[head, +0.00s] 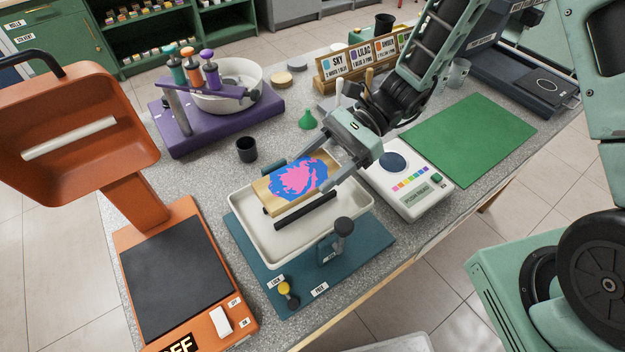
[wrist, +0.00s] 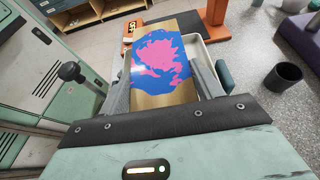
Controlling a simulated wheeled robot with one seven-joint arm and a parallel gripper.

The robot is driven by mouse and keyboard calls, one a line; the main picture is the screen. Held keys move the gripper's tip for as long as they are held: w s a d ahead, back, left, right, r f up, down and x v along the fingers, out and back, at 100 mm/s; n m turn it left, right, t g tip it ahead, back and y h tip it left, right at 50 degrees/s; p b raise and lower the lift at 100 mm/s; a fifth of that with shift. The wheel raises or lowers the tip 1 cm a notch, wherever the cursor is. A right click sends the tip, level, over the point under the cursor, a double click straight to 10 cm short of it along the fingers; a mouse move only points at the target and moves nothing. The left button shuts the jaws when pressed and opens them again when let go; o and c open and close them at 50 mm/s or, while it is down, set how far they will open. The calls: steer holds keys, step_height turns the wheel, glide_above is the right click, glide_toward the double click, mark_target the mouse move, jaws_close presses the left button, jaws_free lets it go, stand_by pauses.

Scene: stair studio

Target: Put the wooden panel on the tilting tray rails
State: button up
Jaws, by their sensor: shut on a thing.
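The wooden panel (head: 290,184) is a pale board with a blue and pink paint patch on top. It lies flat in my gripper (head: 318,168), with a finger along each long side. The wrist view shows the panel (wrist: 157,98) between the two fingers (wrist: 162,80). The panel is over the cream tilting tray (head: 262,238), which stands on a teal base (head: 375,240). One black rail (head: 305,211) shows on the near side of the panel; the other is mostly hidden under it. I cannot tell whether the panel touches the rails.
A dark knob (head: 343,227) rises at the tray's near edge. A white scale (head: 420,190) and green mat (head: 470,138) are right; an orange machine (head: 160,225) is left. A purple stand (head: 215,120) holds a bowl.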

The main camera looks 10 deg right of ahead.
mark_target(319, 182)
steer(key=shift+f+p, duration=0.3)
steer(key=shift+f, duration=2.05)
steer(key=shift+f, duration=0.1)
steer(key=o, duration=1)
steer(key=shift+o, duration=0.2)
